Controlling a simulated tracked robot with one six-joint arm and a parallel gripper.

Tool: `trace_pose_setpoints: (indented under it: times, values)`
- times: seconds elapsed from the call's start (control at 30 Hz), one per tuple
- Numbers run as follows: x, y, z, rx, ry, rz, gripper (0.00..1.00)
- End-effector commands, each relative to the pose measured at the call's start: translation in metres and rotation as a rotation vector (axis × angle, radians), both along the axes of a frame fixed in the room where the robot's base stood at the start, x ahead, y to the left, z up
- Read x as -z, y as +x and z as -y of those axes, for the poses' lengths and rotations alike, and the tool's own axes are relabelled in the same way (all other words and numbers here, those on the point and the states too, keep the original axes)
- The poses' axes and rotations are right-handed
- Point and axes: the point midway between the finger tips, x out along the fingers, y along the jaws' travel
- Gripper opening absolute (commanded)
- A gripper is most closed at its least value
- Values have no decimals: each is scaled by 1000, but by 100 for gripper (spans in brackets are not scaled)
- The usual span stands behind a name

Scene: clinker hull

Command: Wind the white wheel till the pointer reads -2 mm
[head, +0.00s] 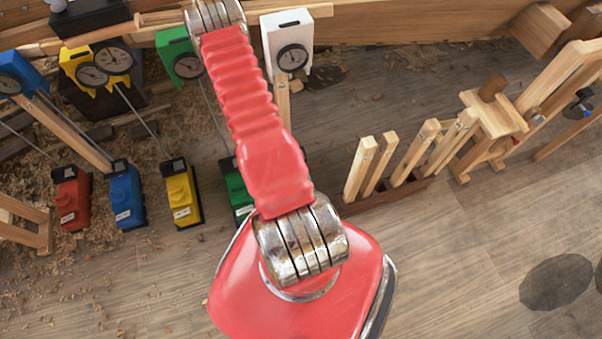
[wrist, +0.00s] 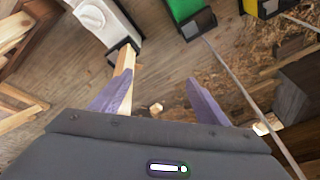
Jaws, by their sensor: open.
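The white box (head: 288,40) with a round dial (head: 292,57) stands at the top middle of the head view. Its pointer is too small for me to read. In the wrist view a white unit (wrist: 95,20) with a black end lies at the top left. A rounded white part on it looks like the wheel, partly cut by the frame's top edge. My gripper (wrist: 160,78) has its two purple fingers spread, with nothing held between them. It is apart from the white unit. In the head view my red arm hides the gripper and most of the white unit.
A green unit (wrist: 188,14) and a yellow unit (wrist: 266,7) are near in the wrist view. In the head view red (head: 72,198), blue (head: 126,196) and yellow (head: 181,196) units line the floor. Wooden uprights (head: 362,165) stand to the right. The floor at lower right is largely clear.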

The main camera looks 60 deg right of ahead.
Motion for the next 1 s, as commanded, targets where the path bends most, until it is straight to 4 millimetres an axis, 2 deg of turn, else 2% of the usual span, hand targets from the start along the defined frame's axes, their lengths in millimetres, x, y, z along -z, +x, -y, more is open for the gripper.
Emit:
trace_pose_setpoints:
  times: [0.03, 0.1, 0.33, 0.5, 0.6, 0.7, 1.0]
  values:
    - [19, -15, 1, 28, 1, -14, 69]
    - [39, -33, 5, 67, -5, -27, 69]
    - [106, -97, 6, 189, -24, -76, 69]
    - [148, -145, -2, 268, -40, -115, 69]
    - [165, -166, -6, 303, -47, -132, 69]
    - [174, -178, -9, 322, -55, -141, 69]
    - [177, -182, -10, 328, -57, -144, 69]
